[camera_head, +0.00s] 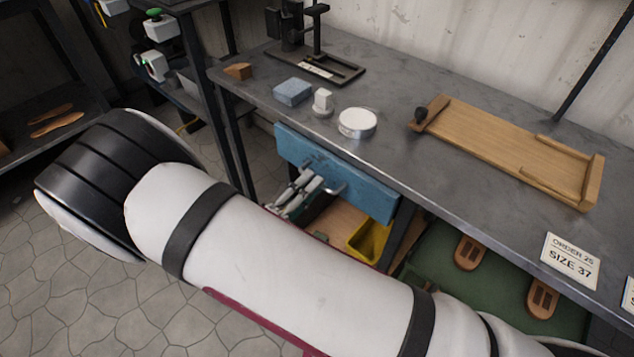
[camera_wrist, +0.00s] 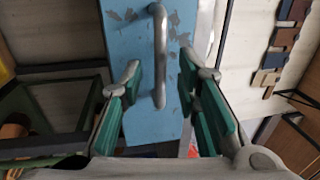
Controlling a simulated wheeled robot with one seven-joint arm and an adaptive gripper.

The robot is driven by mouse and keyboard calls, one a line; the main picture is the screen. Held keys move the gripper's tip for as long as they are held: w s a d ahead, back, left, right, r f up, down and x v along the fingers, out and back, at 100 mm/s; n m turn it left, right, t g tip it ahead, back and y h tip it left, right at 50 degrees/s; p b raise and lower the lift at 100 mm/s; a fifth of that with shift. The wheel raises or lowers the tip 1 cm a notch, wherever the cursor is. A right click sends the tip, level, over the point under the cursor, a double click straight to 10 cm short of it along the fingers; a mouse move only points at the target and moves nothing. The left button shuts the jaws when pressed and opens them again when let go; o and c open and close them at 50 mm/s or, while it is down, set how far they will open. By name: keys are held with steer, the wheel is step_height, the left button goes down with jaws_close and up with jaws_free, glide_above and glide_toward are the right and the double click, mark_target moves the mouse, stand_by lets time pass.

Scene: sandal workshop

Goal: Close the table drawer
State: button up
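The table drawer has a worn blue front (camera_head: 350,182) under the front edge of the grey workbench (camera_head: 405,165). My gripper (camera_head: 318,178) is at the drawer front, partly hidden behind my arm. In the wrist view my gripper (camera_wrist: 160,66) is open, its green-padded fingers on either side of the handle with gaps between. Contact with the front cannot be told.
On the bench are a round white tin (camera_head: 357,123), a blue block (camera_head: 292,92), a black stand (camera_head: 320,65) and a wooden tray (camera_head: 510,150). A yellow bin (camera_head: 373,240) and a green surface with sandal soles (camera_head: 470,253) lie below. A dark shelf stands at left.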

mark_target(325, 175)
steer(key=shift+x, duration=1.15)
jaws_close()
steer(key=shift+f+p+x, duration=0.1)
steer(key=shift+p+x, duration=0.15)
steer(key=shift+x, duration=0.4)
steer(key=shift+f+p+x, duration=0.15)
steer(key=shift+p+x, duration=0.05)
steer(key=shift+x, duration=0.45)
jaws_free()
steer(key=shift+w, duration=0.1)
